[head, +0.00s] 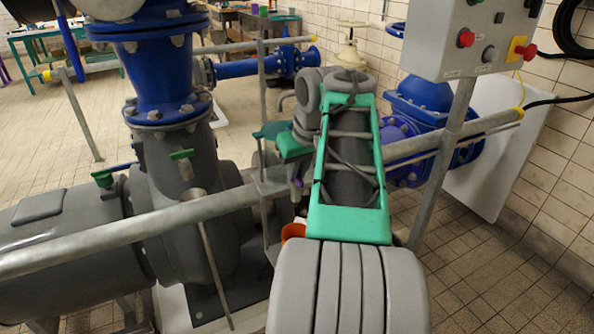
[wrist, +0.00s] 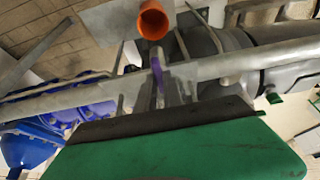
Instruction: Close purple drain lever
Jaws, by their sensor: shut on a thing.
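The purple drain lever (wrist: 158,78) shows in the wrist view as a narrow upright strip in front of a grey pipe, just beyond the dark edge of my green gripper housing. In the head view a small purple piece (head: 297,184) shows below the green parts at the end of my arm. My gripper (wrist: 161,92) is shut on the purple lever. Its fingertips are hard to make out, and the housing and arm hide much of the grip. The lever's pivot is not clear.
An orange open-ended pipe or cup (wrist: 153,20) is close beyond the lever; it also shows in the head view (head: 292,232). A grey handrail (head: 130,232) crosses in front of the pump (head: 185,180). A control box (head: 465,40) on a post stands at right.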

